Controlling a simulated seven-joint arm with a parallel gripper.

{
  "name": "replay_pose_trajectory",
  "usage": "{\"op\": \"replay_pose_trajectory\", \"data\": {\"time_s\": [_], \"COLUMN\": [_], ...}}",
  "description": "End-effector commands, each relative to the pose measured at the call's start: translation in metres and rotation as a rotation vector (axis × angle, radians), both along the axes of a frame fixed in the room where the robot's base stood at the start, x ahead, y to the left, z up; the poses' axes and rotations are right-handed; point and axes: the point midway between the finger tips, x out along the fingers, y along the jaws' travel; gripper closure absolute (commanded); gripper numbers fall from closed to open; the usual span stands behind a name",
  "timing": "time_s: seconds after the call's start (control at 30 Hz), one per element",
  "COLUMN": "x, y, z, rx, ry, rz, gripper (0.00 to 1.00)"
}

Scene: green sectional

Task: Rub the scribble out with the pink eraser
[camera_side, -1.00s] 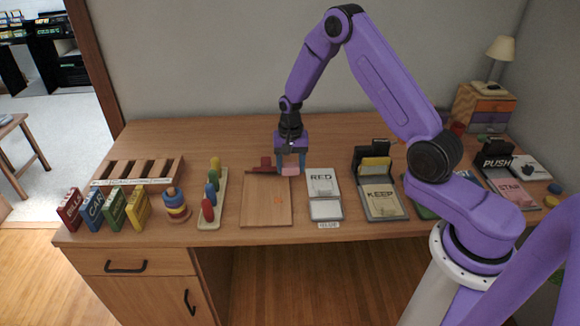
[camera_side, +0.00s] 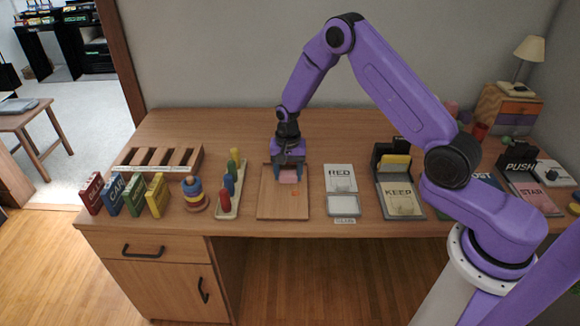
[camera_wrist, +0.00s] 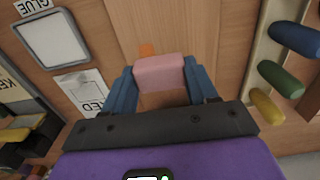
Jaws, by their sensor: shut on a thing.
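My gripper (camera_side: 289,174) is shut on the pink eraser (camera_side: 288,177), over the far part of a wooden board (camera_side: 270,208). In the wrist view the eraser (camera_wrist: 160,72) sits between my blue fingers (camera_wrist: 163,85). A small orange scribble (camera_side: 294,194) is on the board, a little nearer the front edge than the eraser. In the wrist view the scribble (camera_wrist: 146,49) shows just beyond the eraser, which may cover part of it. I cannot tell whether the eraser touches the board.
A stand of coloured pegs (camera_side: 230,188) is left of the board. A RED card and grey pad (camera_side: 343,200) marked GLUE lie close on its right. A KEEP tray (camera_side: 402,199) is further right. Several small labelled books (camera_side: 112,193) and a ring stacker (camera_side: 194,195) stand at left.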

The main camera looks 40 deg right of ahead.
Motion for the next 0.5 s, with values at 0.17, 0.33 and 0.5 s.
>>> {"op": "replay_pose_trajectory", "data": {"time_s": [0.17,0.33,0.5], "x": [0.000,0.000,-0.001], "y": [0.000,0.000,0.000], "z": [-0.017,-0.032,-0.049], "rx": [0.000,0.000,0.000], "ry": [0.001,0.001,0.003], "rz": [0.000,0.000,0.001], "gripper": [0.67,0.67,0.67]}}
